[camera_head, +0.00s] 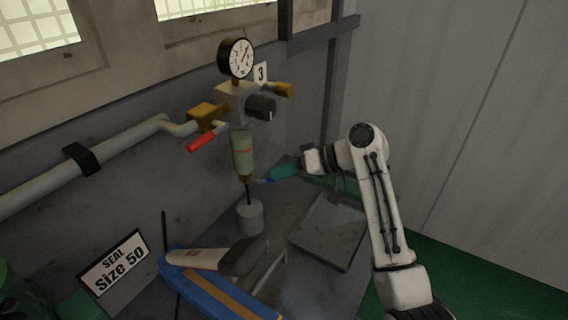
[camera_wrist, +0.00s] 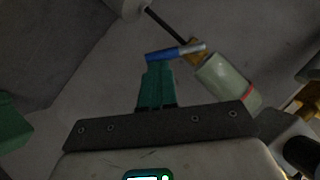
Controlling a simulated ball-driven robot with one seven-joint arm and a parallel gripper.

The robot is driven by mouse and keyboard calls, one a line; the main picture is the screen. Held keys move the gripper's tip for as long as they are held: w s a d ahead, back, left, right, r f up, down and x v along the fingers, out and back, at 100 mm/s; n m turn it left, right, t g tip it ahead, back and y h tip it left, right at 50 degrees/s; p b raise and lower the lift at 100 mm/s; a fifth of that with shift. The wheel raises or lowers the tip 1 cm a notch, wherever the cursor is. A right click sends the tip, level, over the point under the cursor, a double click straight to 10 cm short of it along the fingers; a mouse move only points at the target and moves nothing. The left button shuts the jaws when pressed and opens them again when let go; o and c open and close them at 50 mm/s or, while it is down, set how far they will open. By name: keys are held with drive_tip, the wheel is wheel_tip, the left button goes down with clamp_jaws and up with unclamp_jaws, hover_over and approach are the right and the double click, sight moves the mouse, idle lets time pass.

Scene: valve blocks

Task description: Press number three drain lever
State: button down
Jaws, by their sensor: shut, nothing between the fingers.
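The number three label (camera_head: 261,72) is on a block with a round gauge (camera_head: 236,58). Below hangs a pale green bowl (camera_head: 243,153), also in the wrist view (camera_wrist: 228,82), with a brass fitting at its lower end. The drain lever, with a blue grip (camera_wrist: 163,55) and silver stem, sticks out sideways from that fitting; its blue end shows small in the head view (camera_head: 265,181). My gripper (camera_wrist: 156,66), with teal fingers, is shut and empty. It comes from the right, its tips right at the blue grip; I cannot tell whether they touch.
A grey cup (camera_head: 250,217) stands under the bowl, with a dark thin tube running down to it. A red-handled valve (camera_head: 201,140) is left of the bowl. A grey tray (camera_head: 328,234) lies at right; a blue object (camera_head: 222,292) and a sign (camera_head: 115,264) are in front.

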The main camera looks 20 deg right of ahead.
drive_tip(key=shift+s+a+f+m+g+y, duration=0.1)
drive_tip(key=shift+s+a+f+m+y, duration=0.25)
drive_tip(key=shift+f+m+y, duration=0.6)
drive_tip(key=shift+s+a+f+m+g+y, duration=0.15)
drive_tip(key=shift+a+f+m+y, duration=0.35)
drive_tip(key=shift+m+y, duration=0.85)
drive_tip(key=shift+s+a+f+m+g+y, duration=0.1)
drive_tip(key=shift+s+a+f+m+y, duration=0.2)
drive_tip(key=shift+f+m+y, duration=0.85)
drive_tip(key=shift+r+m+h, duration=0.25)
drive_tip(key=shift+r+m, duration=0.05)
drive_tip(key=shift+m, duration=0.05)
drive_tip(key=shift+d, duration=0.1)
drive_tip(key=b+v, duration=0.2)
drive_tip(key=v, duration=0.8)
drive_tip(key=shift+s+d, duration=0.2)
drive_tip(key=shift+d, duration=0.1)
drive_tip(key=shift+d+f, duration=0.1)
